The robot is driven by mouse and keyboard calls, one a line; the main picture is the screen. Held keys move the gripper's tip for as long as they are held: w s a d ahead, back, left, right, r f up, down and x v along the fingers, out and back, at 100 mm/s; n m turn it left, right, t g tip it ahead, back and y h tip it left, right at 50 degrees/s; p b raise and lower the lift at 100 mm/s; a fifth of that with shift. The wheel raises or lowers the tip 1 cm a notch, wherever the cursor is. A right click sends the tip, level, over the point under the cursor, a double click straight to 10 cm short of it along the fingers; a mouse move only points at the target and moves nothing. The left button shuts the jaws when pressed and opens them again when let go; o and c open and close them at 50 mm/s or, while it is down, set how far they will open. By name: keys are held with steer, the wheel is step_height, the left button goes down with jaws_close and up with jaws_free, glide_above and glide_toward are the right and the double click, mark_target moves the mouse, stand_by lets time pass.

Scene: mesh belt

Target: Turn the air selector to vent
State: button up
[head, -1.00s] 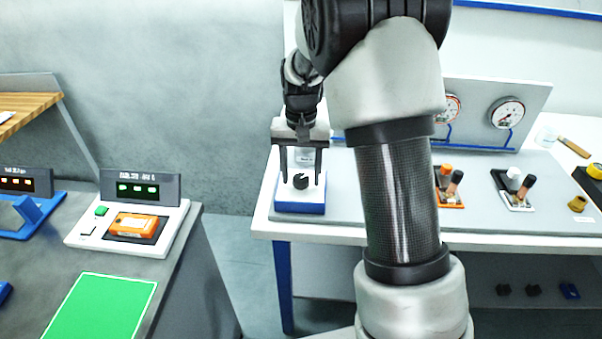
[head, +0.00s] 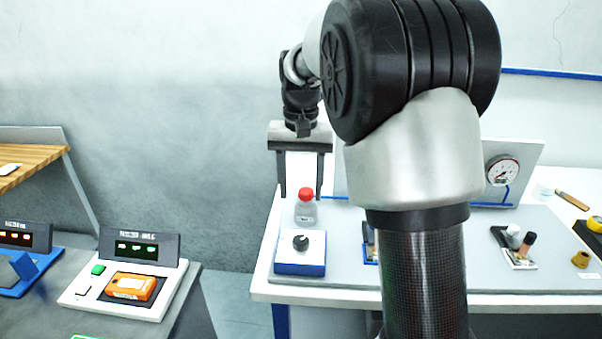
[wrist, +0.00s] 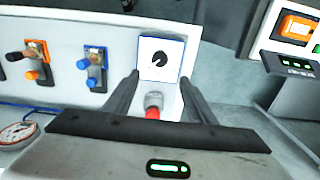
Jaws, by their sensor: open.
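The air selector looks to be the white panel on a blue base (head: 286,268) with a round black knob (head: 301,243), at the table's left front. In the wrist view the knob (wrist: 160,64) shows a pale mark running toward its lower left. Any labels around it are too small to read, so I cannot tell which setting it is on. My gripper (head: 303,196) is open and empty, with its fingers pointing down, above the panel and apart from the knob. In the wrist view the panel shows beyond the fingertips (wrist: 159,78).
Orange and blue valve units (wrist: 94,62) sit on the same board. A pressure gauge (head: 502,171) stands at the back right. A separate grey bench holds an orange device (head: 131,286).

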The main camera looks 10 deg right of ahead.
step_height(320, 180, up, 3)
steer(key=shift+f, duration=0.1)
stand_by(0.3)
steer(key=s+r+n+t+p, duration=0.1)
steer(key=s+r+t+p, duration=0.1)
steer(key=s+r, duration=0.45)
steer(key=s+n+t+p, duration=0.2)
steer(key=s+t+p, duration=0.1)
steer(key=s, duration=1.6)
steer(key=shift+r+n+t+p, duration=0.3)
steer(key=shift+n+p, duration=0.05)
steer(key=shift+n, duration=0.05)
steer(key=shift+a, duration=0.1)
